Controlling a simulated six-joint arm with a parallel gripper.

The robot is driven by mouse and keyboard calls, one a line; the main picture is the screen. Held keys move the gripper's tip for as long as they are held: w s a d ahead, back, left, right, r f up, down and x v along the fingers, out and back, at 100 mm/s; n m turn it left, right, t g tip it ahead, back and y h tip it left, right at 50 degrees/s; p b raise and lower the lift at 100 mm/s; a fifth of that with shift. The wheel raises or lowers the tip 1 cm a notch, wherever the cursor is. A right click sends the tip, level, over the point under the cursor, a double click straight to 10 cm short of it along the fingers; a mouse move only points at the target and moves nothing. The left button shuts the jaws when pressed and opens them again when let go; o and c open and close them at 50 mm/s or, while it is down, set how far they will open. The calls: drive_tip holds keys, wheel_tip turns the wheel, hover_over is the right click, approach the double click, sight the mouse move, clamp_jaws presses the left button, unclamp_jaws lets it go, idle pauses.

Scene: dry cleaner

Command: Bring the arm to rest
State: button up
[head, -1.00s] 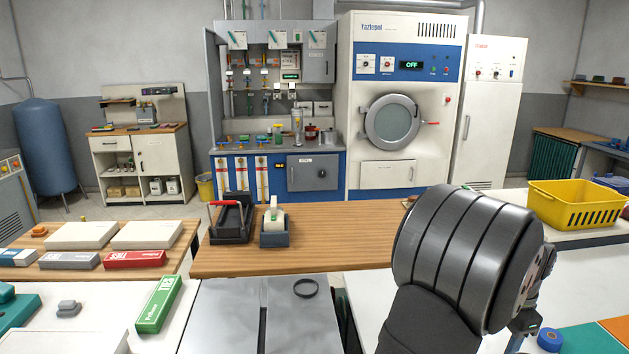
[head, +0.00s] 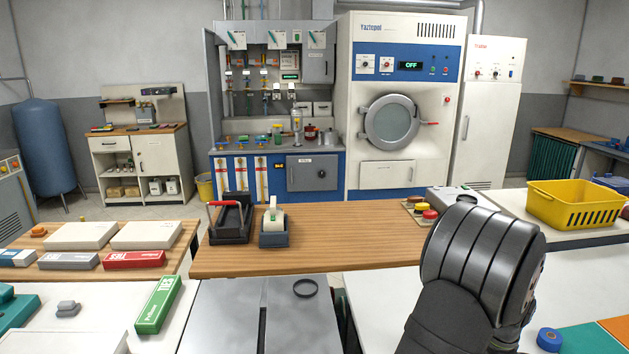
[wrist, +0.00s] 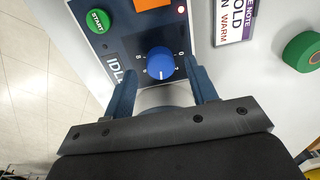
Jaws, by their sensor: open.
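In the wrist view my gripper (wrist: 161,72) is open, with its two dark blue fingers apart. A blue knob (wrist: 160,63) on a dark panel shows between and just beyond the fingertips. I cannot tell how far the fingers are from it. The panel has a green START button (wrist: 97,21), an "IDLE" label (wrist: 116,68) and a small red light. In the head view my arm rises at the lower right and hides the gripper.
A yellow basket (head: 574,205) stands on the right counter. A green tape roll (wrist: 301,50) and a sign (wrist: 234,20) lie right of the panel. A blue roll (head: 549,340) is near my arm.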

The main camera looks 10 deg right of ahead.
wheel_tip(320, 180, down, 2)
drive_tip(key=shift+f, duration=0.1)
drive_tip(key=shift+r+n, duration=0.3)
drive_tip(key=shift+n, duration=0.6)
drive_tip(key=n, duration=1.1)
drive_tip(key=shift+d, duration=0.1)
drive_tip(key=shift+n, duration=2.3)
